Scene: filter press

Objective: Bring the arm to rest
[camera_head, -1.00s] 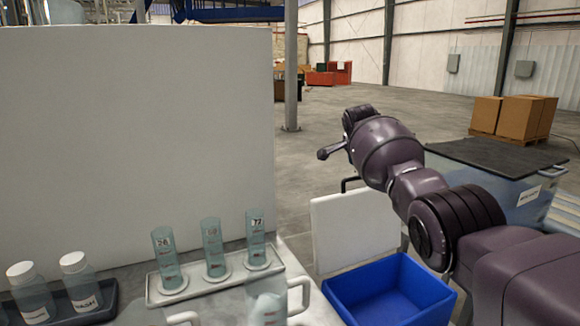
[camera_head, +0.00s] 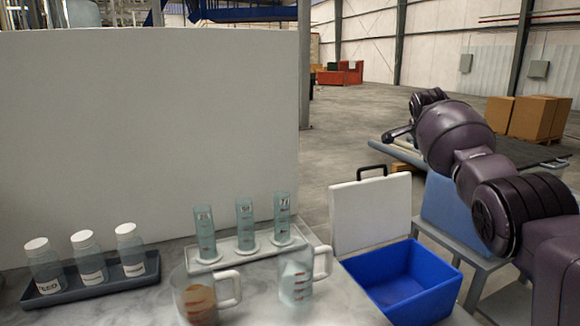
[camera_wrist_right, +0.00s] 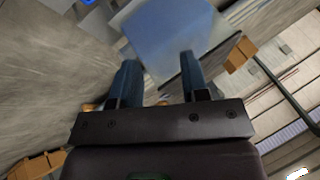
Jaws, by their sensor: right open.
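My right arm, dark purple, comes in from the right edge in the head view, raised beside the blue bin and bent away from the bench. A slim part at its far end (camera_head: 397,134) points left over open floor; its jaws are too small there to read. In the right wrist view my right gripper (camera_wrist_right: 157,70) shows two blue fingers spread apart with nothing between them. Beyond the fingers is a pale blue box-like surface (camera_wrist_right: 175,35), apart from them as far as I can tell. My left gripper is not in view.
A marble bench (camera_head: 340,298) carries a tray of white-capped bottles (camera_head: 90,287), a rack of three graduated cylinders (camera_head: 245,243) and two jugs (camera_head: 200,297) (camera_head: 296,278). A blue bin (camera_head: 410,290) and a white board (camera_head: 370,212) stand right. Cardboard boxes (camera_head: 535,118) stand behind.

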